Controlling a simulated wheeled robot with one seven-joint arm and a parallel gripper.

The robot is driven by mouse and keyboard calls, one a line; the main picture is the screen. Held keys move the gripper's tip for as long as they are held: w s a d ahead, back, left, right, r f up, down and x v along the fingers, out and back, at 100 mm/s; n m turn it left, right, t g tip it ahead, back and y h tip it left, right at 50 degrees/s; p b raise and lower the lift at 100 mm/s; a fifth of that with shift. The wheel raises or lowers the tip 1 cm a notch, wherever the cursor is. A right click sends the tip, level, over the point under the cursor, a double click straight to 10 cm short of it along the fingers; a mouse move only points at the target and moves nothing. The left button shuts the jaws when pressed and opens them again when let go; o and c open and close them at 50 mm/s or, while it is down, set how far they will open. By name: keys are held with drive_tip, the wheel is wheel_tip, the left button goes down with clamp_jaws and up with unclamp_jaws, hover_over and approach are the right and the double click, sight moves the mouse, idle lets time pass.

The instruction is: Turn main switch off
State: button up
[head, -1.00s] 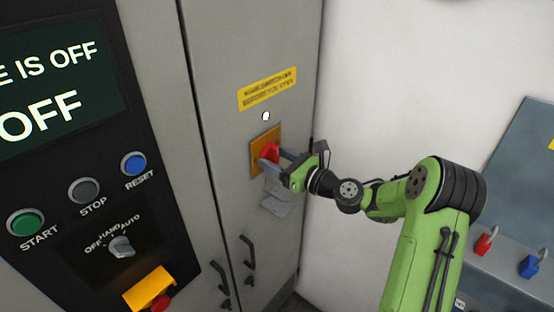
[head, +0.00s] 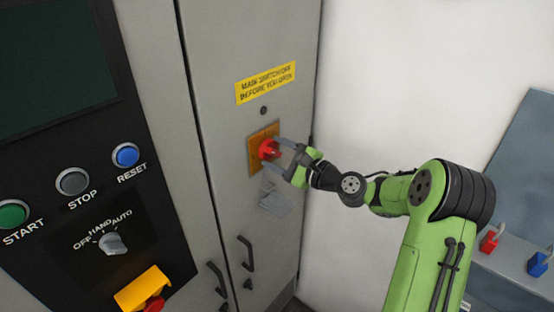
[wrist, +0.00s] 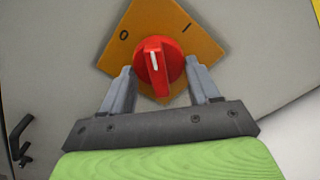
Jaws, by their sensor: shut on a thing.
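The main switch is a red rotary knob (head: 267,149) on an orange plate (head: 253,158), mounted on the grey cabinet door. In the wrist view, the red knob (wrist: 171,70) sits between the two grey fingers of my gripper (wrist: 159,66). The plate (wrist: 137,25) carries an O at left and an I at right. The knob's white mark lies between them and leans slightly towards the O. In the head view, my gripper (head: 274,154) comes from the right, with its fingers on either side of the knob, closed on it.
A yellow warning label (head: 266,83) and a small dark lamp (head: 264,110) are above the switch. Black door handles (head: 247,253) are below. The control panel's screen (head: 55,75) at left is dark. Red (head: 489,241) and blue (head: 538,258) padlocks are at far right.

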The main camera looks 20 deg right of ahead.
drive_tip(key=n+b, duration=0.3)
drive_tip(key=n, duration=0.1)
drive_tip(key=shift+n, duration=0.3)
drive_tip(key=shift+d+r+n+b, duration=0.15)
drive_tip(key=shift+n+b, duration=0.9)
drive_tip(key=shift+n, duration=0.55)
drive_tip(key=o, duration=1)
drive_tip(key=shift+r, duration=0.1)
drive_tip(key=shift+o, duration=0.2)
drive_tip(key=b+v, duration=0.1)
drive_tip(key=v, duration=1.4)
drive_tip(key=shift+s, duration=0.3)
drive_tip(key=shift+d, duration=0.15)
